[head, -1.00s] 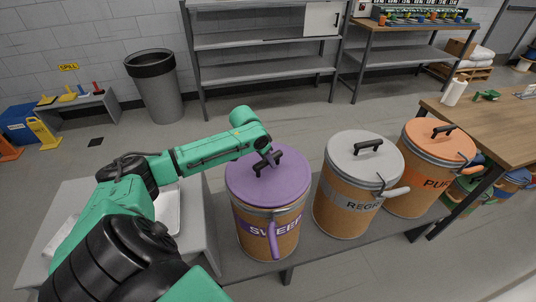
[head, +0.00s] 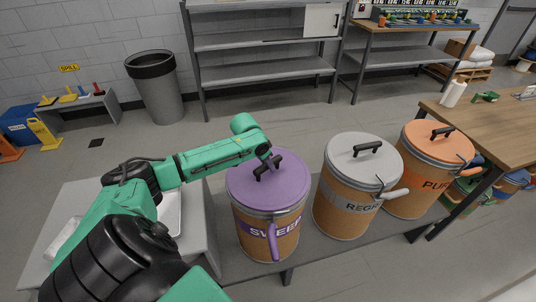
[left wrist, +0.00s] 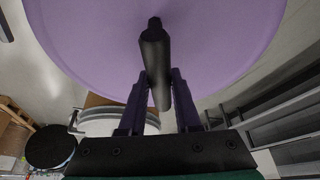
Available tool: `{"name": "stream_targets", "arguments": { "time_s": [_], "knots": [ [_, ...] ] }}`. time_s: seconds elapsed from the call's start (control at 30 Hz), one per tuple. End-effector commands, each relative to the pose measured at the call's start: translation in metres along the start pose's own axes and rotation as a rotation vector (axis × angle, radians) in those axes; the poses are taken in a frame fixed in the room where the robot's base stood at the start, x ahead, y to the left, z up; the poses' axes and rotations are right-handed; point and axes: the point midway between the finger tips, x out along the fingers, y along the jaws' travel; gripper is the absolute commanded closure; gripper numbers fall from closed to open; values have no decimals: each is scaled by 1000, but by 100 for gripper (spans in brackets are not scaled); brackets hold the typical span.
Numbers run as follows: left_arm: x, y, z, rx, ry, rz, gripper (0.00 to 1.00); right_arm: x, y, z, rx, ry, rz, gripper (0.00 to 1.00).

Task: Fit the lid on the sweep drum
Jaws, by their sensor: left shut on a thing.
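The sweep drum (head: 262,243) is a brown drum with a purple label band and a purple lever at its front. The purple lid (head: 245,187) lies over its top, roughly level; I cannot tell whether its rim is fully seated. My left gripper (head: 267,160) is shut on the lid's black handle (head: 262,174). In the left wrist view the purple lid (left wrist: 100,40) fills the upper part, and the handle (left wrist: 155,60) is between the fingers of my left gripper (left wrist: 158,95). My right gripper is in neither view.
The grey-lidded drum (head: 345,208) stands close to the right of the sweep drum, and the orange-lidded drum (head: 410,195) beyond it. All stand on a low grey bench (head: 310,247). A wooden table (head: 500,130) is at right. A dark bin (head: 158,90) stands behind.

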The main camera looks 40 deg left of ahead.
Motion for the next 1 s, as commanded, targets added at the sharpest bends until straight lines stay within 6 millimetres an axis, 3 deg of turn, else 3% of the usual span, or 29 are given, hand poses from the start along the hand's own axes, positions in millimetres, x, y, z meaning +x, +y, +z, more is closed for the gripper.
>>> {"name": "stream_targets", "arguments": {
  "time_s": [0.27,0.3,0.4,0.6,0.63,0.7,1.0],
  "knots": [
    [0,0,-1,1,3,-1,100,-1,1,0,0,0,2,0],
    [0,0,-1,1,3,-1,65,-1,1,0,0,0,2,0],
    [0,0,-1,1,3,-1,33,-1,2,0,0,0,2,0],
    [0,0,0,1,2,0,33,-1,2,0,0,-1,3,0],
    [1,0,0,0,0,0,30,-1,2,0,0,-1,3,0],
    [1,0,0,0,0,1,3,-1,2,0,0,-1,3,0],
    [0,0,0,0,1,0,3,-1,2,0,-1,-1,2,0]
  ]
}}
